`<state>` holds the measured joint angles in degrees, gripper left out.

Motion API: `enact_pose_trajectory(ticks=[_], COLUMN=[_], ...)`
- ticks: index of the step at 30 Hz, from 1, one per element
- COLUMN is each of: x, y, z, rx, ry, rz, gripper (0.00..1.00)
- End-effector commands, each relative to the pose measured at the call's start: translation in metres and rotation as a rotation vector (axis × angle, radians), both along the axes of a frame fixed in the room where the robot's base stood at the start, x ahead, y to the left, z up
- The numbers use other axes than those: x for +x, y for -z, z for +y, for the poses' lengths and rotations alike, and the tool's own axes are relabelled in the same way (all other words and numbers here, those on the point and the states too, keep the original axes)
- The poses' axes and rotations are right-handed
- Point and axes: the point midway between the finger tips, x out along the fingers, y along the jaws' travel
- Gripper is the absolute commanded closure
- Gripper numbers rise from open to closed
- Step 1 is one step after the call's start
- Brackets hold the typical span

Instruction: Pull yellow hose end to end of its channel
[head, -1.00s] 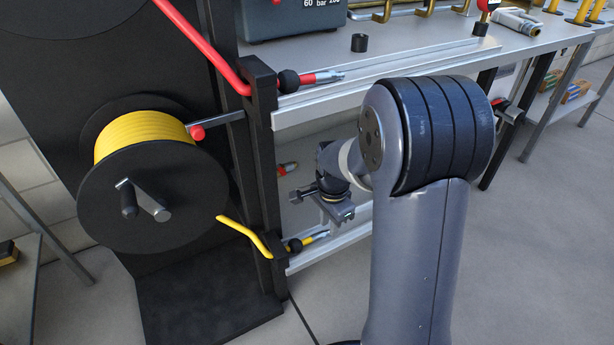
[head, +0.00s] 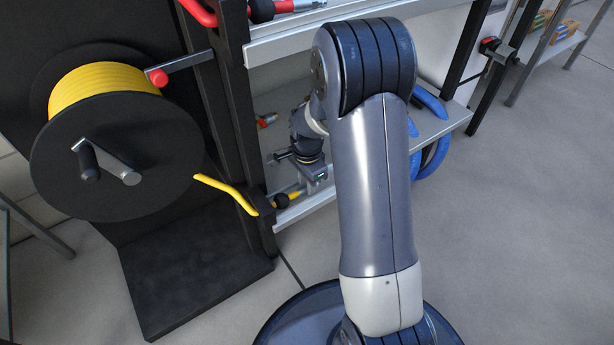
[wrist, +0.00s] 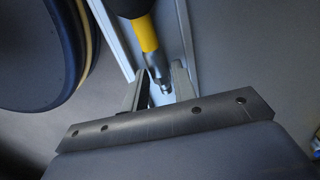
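The yellow hose (head: 225,187) leaves the reel and passes through the lower black bracket (head: 258,210). Its end (head: 291,197), with a black ball stop (head: 281,201), lies at the left of the lower metal channel (head: 300,209). My gripper (head: 318,182) is just right of that end. In the wrist view the yellow hose end (wrist: 149,38) has a metal tip (wrist: 161,76) reaching between the two fingers of my gripper (wrist: 161,76). The fingers stand apart with a gap around the tip. The black ball is partly cut off at the top there.
The black reel (head: 115,155) with yellow hose stands at the left. A red hose end (head: 290,6) lies on the upper rail, and a small red fitting (head: 266,120) sits behind my wrist. Blue hoses (head: 430,140) lie on the lower shelf to the right.

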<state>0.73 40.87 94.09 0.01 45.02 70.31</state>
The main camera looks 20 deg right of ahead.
Motion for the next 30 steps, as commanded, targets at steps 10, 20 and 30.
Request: enact_pose_trajectory(ticks=[10, 20, 30], x=[-0.0002, -0.0002, -0.0001], y=[0.0070, 0.0067, 0.0066], z=[0.0000, 0.0000, 0.0000], rx=[0.000, 0.000, 0.000], ry=[0.000, 0.000, 0.000], rz=[0.000, 0.000, 0.000], gripper=[0.74, 0.97, 0.94])
